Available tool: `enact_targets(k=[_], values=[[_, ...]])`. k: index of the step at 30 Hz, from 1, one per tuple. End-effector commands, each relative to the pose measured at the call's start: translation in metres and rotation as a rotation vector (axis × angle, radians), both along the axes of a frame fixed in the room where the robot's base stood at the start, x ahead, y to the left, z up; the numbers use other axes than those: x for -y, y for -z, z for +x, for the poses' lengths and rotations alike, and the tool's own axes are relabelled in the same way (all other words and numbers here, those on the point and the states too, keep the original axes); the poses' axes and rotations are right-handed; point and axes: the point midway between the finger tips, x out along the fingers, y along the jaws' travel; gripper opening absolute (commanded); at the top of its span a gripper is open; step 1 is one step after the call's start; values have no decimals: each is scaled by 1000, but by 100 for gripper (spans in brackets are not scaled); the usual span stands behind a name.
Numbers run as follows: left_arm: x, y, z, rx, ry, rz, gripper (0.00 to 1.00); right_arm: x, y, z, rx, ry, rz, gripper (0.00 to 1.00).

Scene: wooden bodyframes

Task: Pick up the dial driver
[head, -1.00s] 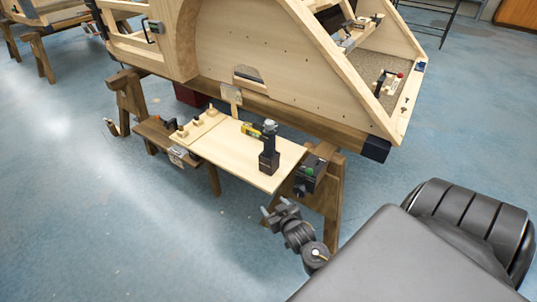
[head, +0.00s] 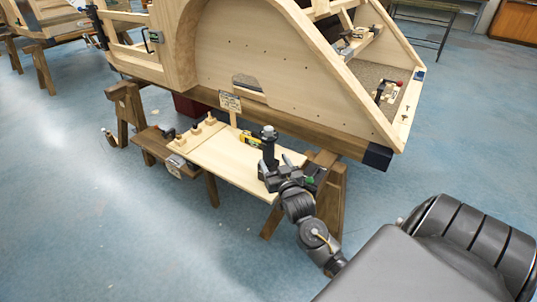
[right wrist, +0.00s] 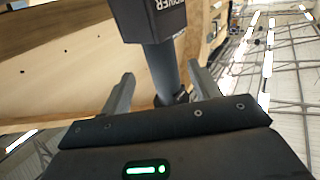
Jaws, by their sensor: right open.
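The dial driver (head: 268,143), a dark upright tool with a grey top, stands on the pale board (head: 215,155). Its lower part is partly hidden by my right gripper (head: 275,164). My right gripper (right wrist: 161,76) is open, with one finger on each side of the shaft. A gap shows on both sides, so it is not clamped. My left gripper is not in view.
A yellow tool (head: 249,139) lies just left of the driver. A small sign (head: 230,101) stands behind the board. Wooden blocks (head: 196,131) are at the board's left end. The large wooden bodyframe (head: 260,60) rises behind. A sawhorse leg (head: 333,205) stands at the right.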

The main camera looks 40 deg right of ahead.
Motion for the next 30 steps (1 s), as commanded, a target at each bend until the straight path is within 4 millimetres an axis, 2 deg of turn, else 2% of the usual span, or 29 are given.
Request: enact_targets(k=[5, 12, 15, 23, 30], values=[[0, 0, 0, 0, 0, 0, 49, 1, 0, 6, 1, 0, 0, 62], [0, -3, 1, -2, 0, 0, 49, 11, 1, 40, 1, 0, 0, 62], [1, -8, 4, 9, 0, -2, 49, 14, 1, 48, 0, -1, 0, 62], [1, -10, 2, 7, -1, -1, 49, 15, 1, 50, 0, -1, 0, 62], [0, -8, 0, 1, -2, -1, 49, 15, 1, 50, -1, -1, 0, 33]])
